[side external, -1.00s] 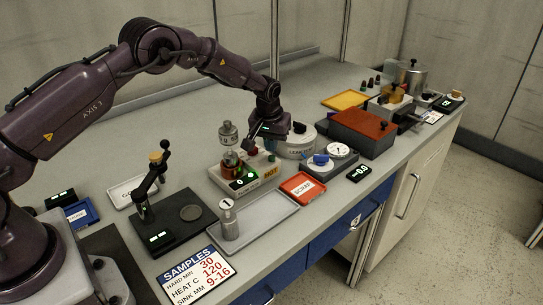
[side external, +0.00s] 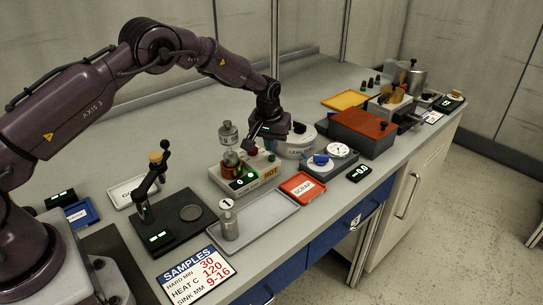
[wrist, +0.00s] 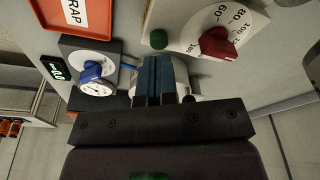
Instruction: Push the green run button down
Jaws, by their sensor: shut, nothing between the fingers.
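The green run button (wrist: 159,39) is a small round cap near the corner of the grey heater block's top panel (wrist: 186,38), beside a red dial knob (wrist: 217,44). In the side view the button (side external: 271,157) shows at the right end of the block. My gripper (wrist: 160,62) is shut and empty, its two blue-grey fingers side by side. In the wrist view the fingertips lie just below the button, with a gap in the picture. In the side view my gripper hangs above the block's back right; its height over the button is hard to judge.
A white round lidded pot (side external: 297,145) stands close behind my gripper. A blue-knobbed dial unit (side external: 331,161) and a red scrap tray (side external: 302,186) lie to the right.

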